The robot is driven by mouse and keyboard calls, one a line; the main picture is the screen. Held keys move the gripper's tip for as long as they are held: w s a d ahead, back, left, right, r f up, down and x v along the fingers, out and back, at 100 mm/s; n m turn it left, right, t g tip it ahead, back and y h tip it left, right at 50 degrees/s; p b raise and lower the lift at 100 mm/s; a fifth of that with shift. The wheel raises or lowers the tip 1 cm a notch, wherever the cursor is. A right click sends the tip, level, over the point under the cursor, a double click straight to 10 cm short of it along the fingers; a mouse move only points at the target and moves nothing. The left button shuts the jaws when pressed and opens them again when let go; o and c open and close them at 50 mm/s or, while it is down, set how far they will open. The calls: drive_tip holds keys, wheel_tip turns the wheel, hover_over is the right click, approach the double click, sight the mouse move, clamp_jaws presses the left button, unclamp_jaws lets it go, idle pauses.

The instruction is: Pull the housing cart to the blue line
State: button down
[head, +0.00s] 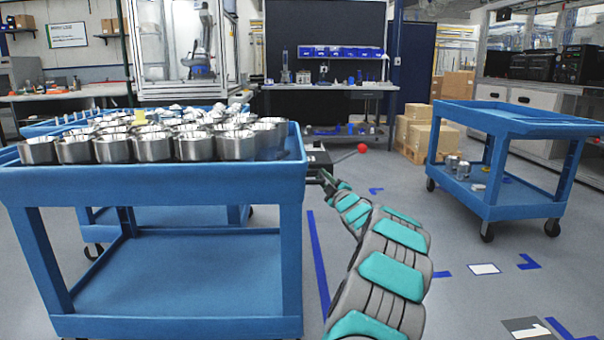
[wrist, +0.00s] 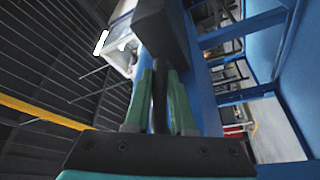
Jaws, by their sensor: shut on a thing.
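The housing cart (head: 150,187) is a blue two-shelf cart at the left of the head view. Its top tray is crowded with round silver metal housings (head: 128,142), and the part of its lower shelf that shows is bare. My gripper (head: 325,180) is at the cart's right side, near the top tray. In the wrist view, the green fingers of my gripper (wrist: 160,85) are closed around a dark bar (wrist: 160,100) beside the blue cart body (wrist: 203,100). A long blue line (head: 318,262) runs along the floor just right of the cart.
Another blue cart (head: 515,120) stands at the right with a few metal parts on its lower shelf. Short blue floor marks (head: 528,262) lie between. Cardboard boxes (head: 432,135) and a workbench (head: 325,88) stand at the back. Grey floor is open right of my arm.

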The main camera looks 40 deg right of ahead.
drive_tip(key=s+d+r+p, duration=0.1)
drive_tip(key=s+d+p, duration=0.2)
drive_tip(key=s+d, duration=0.4)
drive_tip(key=shift+s+d+r, duration=0.15)
drive_tip(key=shift+d, duration=0.7)
drive_tip(key=shift+a, duration=0.1)
drive_tip(key=shift+w+a, duration=0.2)
drive_tip(key=shift+w, duration=0.05)
drive_tip(key=c, duration=1.1)
unclamp_jaws()
drive_tip(key=shift+f, duration=0.2)
drive_tip(key=o, duration=0.3)
drive_tip(key=shift+s+d+f, duration=0.1)
drive_tip(key=shift+d+f, duration=0.05)
drive_tip(key=shift+d, duration=0.05)
drive_tip(key=shift+o, duration=0.2)
drive_tip(key=shift+s, duration=0.1)
